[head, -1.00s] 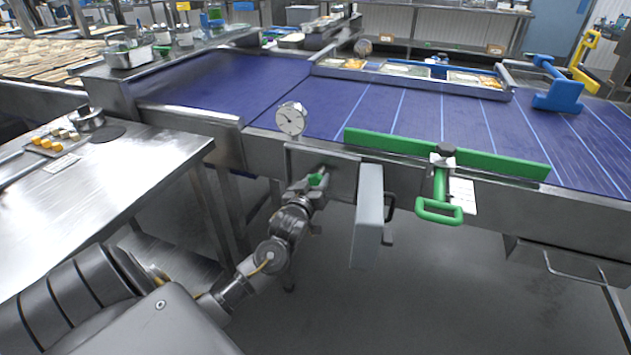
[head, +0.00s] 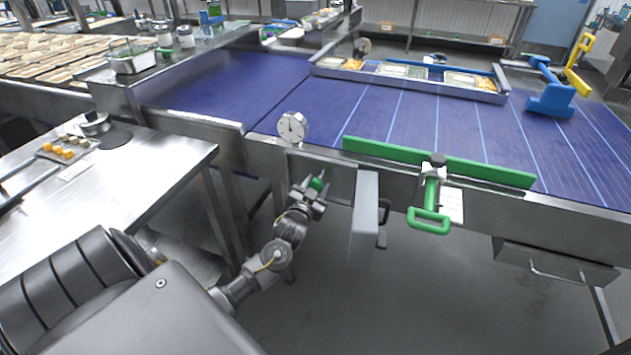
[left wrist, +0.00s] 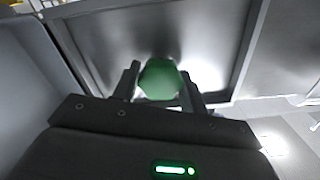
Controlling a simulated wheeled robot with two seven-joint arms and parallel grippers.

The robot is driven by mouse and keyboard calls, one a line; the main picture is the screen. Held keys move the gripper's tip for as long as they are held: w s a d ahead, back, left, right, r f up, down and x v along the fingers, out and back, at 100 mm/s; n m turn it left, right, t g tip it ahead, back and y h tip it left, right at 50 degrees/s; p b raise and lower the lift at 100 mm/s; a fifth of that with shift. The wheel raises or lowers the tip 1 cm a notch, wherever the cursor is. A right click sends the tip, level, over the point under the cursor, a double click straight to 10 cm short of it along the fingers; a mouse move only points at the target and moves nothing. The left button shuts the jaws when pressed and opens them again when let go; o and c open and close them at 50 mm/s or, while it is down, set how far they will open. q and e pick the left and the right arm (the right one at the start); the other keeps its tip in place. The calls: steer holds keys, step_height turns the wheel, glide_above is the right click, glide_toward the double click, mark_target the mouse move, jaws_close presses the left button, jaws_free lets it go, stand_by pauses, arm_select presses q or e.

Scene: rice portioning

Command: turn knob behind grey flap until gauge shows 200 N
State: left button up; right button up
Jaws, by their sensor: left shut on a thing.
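The grey flap (head: 364,222) stands swung open, out from the front of the conveyor frame. To its left, the green knob (head: 317,184) sits in the uncovered recess. My left gripper (head: 313,188) is shut on the knob; in the left wrist view the knob (left wrist: 160,79) is between the two fingers. The round white gauge (head: 292,127) stands above the recess on the frame's edge. Its dark needle appears to point roughly straight up; the numbers are too small to read. My right gripper is not in view.
A green guide bar with a green handle (head: 429,221) lies on the conveyor edge to the right of the flap. The blue belt (head: 400,120) is behind. A steel table (head: 130,185) stands at the left. The floor below the flap is open.

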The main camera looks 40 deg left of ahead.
arm_select(q)
steer(key=shift+r+m, duration=0.1)
steer(key=shift+m, duration=0.4)
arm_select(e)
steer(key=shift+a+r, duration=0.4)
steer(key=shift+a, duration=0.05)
arm_select(q)
steer(key=shift+p, duration=0.3)
steer(key=o, duration=1)
steer(key=v, duration=1)
steer(key=shift+s+d, duration=0.2)
steer(key=shift+s, duration=0.15)
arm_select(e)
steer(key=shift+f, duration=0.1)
